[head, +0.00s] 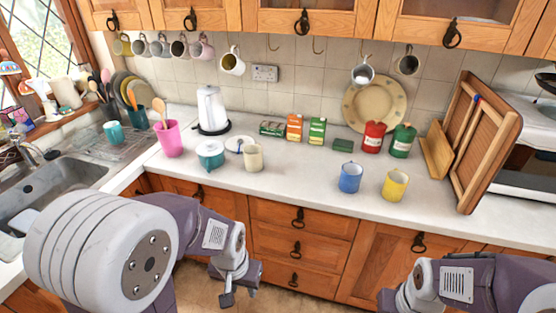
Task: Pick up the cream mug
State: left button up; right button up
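A cream mug (253,158) stands upright on the white counter, just right of a teal pot and a small white lid-like item. Another pale mug (232,62) hangs tilted from a hook above the counter. My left gripper (240,287) is low in front of the drawers, below the counter edge and well apart from the standing cream mug. Its fingers look spread, with nothing between them. My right gripper (386,299) is at the bottom, right of centre, mostly hidden by its own arm and cut by the frame edge.
Near the cream mug are the teal pot (210,154), a pink utensil cup (170,140) and a white kettle (212,110). A blue mug (350,177) and a yellow mug (395,185) stand further right. The counter (295,175) between cream and blue mugs is clear.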

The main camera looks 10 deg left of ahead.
aim_at(255, 156)
jog(key=i+j+z, duration=0.15)
jog(key=j+z, duration=0.25)
jog(key=j, duration=0.2)
jog(key=j+z, duration=0.35)
jog(key=j, duration=0.3)
jog(key=j+z, duration=0.4)
jog(key=j, duration=0.25)
